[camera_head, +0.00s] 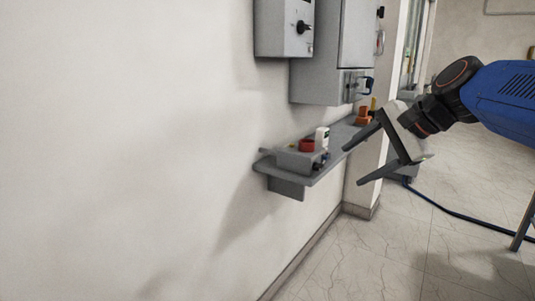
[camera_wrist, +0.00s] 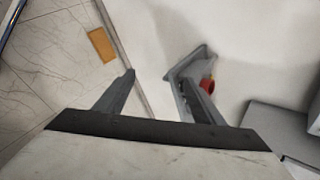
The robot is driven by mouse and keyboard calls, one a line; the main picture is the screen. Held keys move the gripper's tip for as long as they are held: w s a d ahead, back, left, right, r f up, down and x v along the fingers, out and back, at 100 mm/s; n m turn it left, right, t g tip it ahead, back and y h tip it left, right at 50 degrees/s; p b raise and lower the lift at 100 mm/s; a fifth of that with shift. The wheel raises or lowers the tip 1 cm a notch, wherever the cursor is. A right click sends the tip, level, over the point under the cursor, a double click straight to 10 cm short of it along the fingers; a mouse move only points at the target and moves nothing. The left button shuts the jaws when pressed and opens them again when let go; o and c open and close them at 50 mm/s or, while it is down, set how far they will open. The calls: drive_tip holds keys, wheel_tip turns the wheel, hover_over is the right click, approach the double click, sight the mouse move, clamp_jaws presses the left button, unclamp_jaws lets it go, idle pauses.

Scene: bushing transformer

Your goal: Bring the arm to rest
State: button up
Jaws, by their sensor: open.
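My gripper (camera_head: 360,164) is open and empty at the right of the head view, on the end of my blue arm. Its two fingers point left, and in the picture they lie just right of the wall shelf (camera_head: 326,168). The wrist view shows both fingers (camera_wrist: 164,90) spread apart with nothing between them. There the grey shelf edge (camera_wrist: 183,63) shows behind the right finger, with a red part (camera_wrist: 208,84) beside it.
Grey boxes (camera_head: 284,28) and a cabinet (camera_head: 318,78) hang on the wall above the shelf. The shelf carries a small grey box with a red part (camera_head: 307,145) and an orange item (camera_head: 362,115). A dark cable (camera_head: 450,211) lies on the tiled floor. The left wall is bare.

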drive_tip(key=s+d+f+n+g+h, duration=0.1)
drive_tip(key=s+d+f+n+h, duration=0.2)
drive_tip(key=s+f+n, duration=0.3)
drive_tip(key=s+d+f+n+h, duration=0.2)
drive_tip(key=s+d+f+n, duration=0.2)
drive_tip(key=s+f, duration=1)
wheel_tip(320, 180, down, 5)
drive_tip(key=n, duration=0.2)
drive_tip(key=shift+s+r+n+g+h, duration=0.15)
drive_tip(key=shift+s+n+g+h, duration=0.15)
drive_tip(key=shift+n+g+h, duration=0.1)
drive_tip(key=shift+d, duration=0.1)
